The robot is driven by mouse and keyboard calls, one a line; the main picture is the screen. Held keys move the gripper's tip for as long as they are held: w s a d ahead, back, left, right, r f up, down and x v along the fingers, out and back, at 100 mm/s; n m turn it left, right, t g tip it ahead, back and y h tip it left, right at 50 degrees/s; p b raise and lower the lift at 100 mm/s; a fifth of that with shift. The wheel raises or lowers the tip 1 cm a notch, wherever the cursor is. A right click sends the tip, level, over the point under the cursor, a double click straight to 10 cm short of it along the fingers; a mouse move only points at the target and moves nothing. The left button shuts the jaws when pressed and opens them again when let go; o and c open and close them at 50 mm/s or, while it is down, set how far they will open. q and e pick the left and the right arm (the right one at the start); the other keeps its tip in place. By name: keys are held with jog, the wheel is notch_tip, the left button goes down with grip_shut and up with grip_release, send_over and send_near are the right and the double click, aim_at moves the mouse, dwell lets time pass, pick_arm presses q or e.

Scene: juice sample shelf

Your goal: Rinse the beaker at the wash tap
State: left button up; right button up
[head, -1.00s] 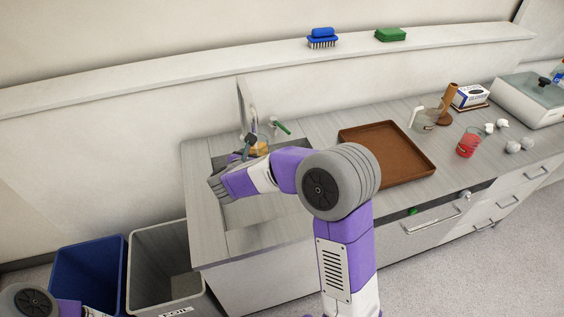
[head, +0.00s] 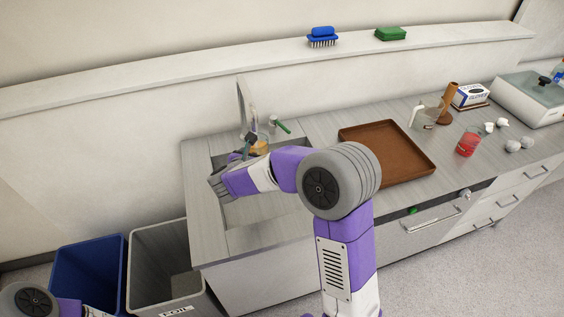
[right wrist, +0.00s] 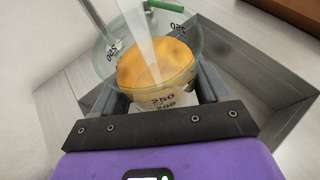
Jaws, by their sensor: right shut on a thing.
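The beaker is clear glass with blue volume marks and orange contents; it shows in the right wrist view (right wrist: 155,72) and in the sink area of the head view (head: 260,147). My right gripper (right wrist: 160,100) is shut around its sides. In the head view my right gripper (head: 246,150) is partly hidden by its own wrist. The wash tap (head: 241,108) stands behind the sink with a green handle (head: 282,124). A pale translucent stream (right wrist: 150,45) comes down into the beaker in the wrist view. My left gripper is out of view.
The sink (head: 262,208) is below my right arm. A brown tray (head: 400,170) lies to its right. Blue (head: 90,280) and grey (head: 165,255) bins stand at the left.

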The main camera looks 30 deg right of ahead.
jog(key=s+d+b, duration=0.2)
jog(key=s+d, duration=0.3)
jog(key=s, duration=0.4)
jog(key=shift+s+d, duration=0.3)
jog(key=shift+s, duration=0.1)
